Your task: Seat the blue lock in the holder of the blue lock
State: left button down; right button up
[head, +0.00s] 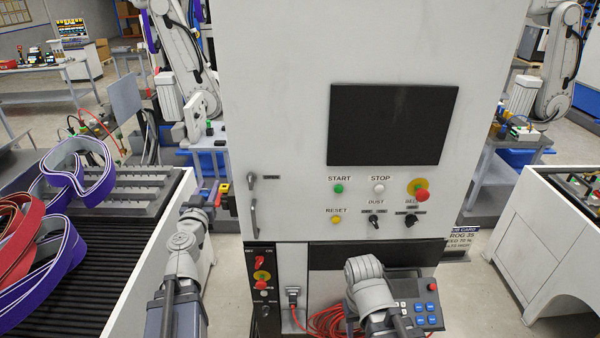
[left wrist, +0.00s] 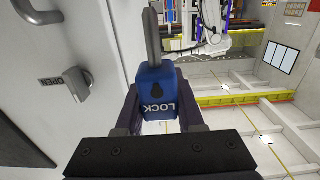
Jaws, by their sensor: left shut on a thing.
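The blue lock (left wrist: 157,92) is in the left wrist view, with its grey shackle pointing to the top of the picture and the word LOCK on its body. My left gripper (left wrist: 160,112) is shut on its body, one dark finger on each side. In the head view my left gripper (head: 224,198) is left of the white cabinet, near its door handle; the lock cannot be made out there. I cannot pick out the holder of the blue lock in either view. My right arm shows at the bottom of the head view, but its gripper does not.
The white cabinet (head: 290,110) has a dark screen (head: 393,124), buttons and a door handle (head: 253,215). A conveyor (head: 85,270) with purple and red belts stands at left. A red cable (head: 328,322) hangs low. Open floor lies right of the cabinet.

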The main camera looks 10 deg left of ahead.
notch_tip(320, 180, down, 16)
jog(key=b, duration=1.5)
jog(key=shift+b, duration=0.35)
